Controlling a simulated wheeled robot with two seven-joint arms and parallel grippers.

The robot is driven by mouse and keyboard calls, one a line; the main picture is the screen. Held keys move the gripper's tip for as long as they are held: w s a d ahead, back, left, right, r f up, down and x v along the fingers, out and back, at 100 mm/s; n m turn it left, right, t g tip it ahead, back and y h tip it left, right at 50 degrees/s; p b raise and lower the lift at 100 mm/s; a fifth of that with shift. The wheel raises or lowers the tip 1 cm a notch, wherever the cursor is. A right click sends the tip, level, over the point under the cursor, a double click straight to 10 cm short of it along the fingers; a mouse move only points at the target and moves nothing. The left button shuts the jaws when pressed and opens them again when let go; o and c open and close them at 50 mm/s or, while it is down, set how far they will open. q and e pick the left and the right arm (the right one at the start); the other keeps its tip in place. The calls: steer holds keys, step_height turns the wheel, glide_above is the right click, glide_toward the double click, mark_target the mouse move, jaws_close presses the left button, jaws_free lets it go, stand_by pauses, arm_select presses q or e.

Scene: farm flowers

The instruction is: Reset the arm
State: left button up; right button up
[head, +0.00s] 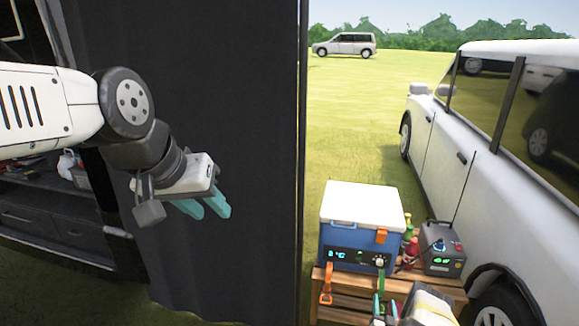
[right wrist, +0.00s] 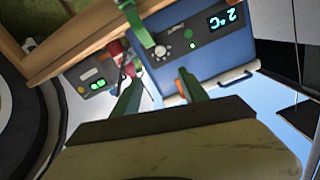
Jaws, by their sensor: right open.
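My left gripper (head: 203,206) hangs in front of a dark curtain at the left of the head view. Its two teal fingers point down and right, and nothing shows in them. The gap between them is unclear from this angle. My right gripper (head: 385,307) is low in the head view, in front of a blue cooler box (head: 352,258) with a white lid. In the right wrist view its green fingers (right wrist: 160,92) are apart with nothing held between them, and the cooler's blue front (right wrist: 212,58) lies beyond them.
The cooler stands on a wooden crate (head: 337,312) with red and green bottles (head: 410,249) and a grey box (head: 443,250) with a green display beside it. A white car (head: 500,150) stands close on the right. The dark curtain (head: 235,90) and pole border the left. Open grass lies behind.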

steer(key=w+d+r+n+g+y, duration=0.1)
steer(key=w+d+r, duration=0.1)
steer(key=w+r, duration=0.8)
steer(key=w+d+r+n+g, duration=0.1)
steer(key=w+d+r+g, duration=0.1)
steer(key=w+r, duration=0.85)
steer(key=s+a+r+g+y, duration=0.1)
steer(key=a+r, duration=0.2)
steer(key=r, duration=1)
steer(key=s+a+r+g, duration=0.1)
steer(key=a+r, duration=0.2)
steer(key=r, duration=1)
steer(key=s+a+r+n+g+y, duration=0.1)
steer(key=s+a+r+g, duration=0.1)
steer(key=s+a+r, duration=0.6)
steer(key=s+a+r+n+g+y, duration=0.1)
steer(key=s+a+r, duration=0.3)
steer(key=s+r, duration=0.7)
steer(key=s+a+g, duration=0.1)
steer(key=s+a, duration=0.2)
steer(key=s, duration=0.6)
steer(key=s+a+n+g+y, duration=0.1)
steer(key=s+a, duration=0.2)
steer(key=s, duration=0.7)
steer(key=s+a+r+g+y, duration=0.1)
steer(key=s+a, duration=0.2)
steer(key=s, duration=0.6)
steer(key=shift+s+n, duration=0.25)
steer(key=shift+n, duration=0.15)
